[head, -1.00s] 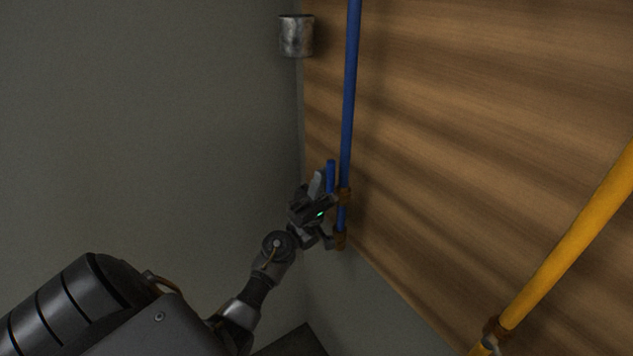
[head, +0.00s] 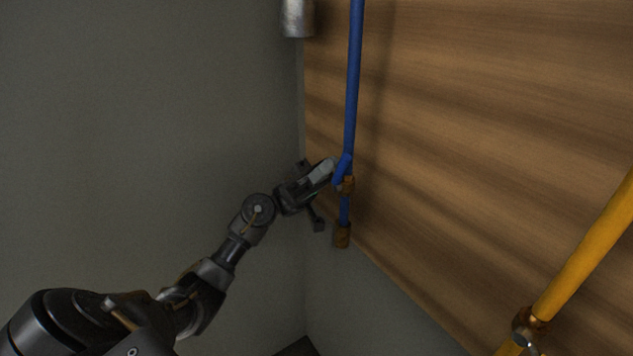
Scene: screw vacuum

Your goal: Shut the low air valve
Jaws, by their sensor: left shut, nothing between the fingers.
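My left gripper (head: 328,172) is shut and empty, just left of the handle. Its fingertips are touching the handle or very close to it; I cannot tell which. The gripper hides part of the area left of the valve. My right gripper is not in view.
A wooden panel (head: 480,130) stands behind the pipe. A yellow pipe (head: 590,250) with a fitting is at the lower right. A grey metal cylinder (head: 298,17) is at the top, by the corner. The grey wall (head: 140,120) at left is bare.

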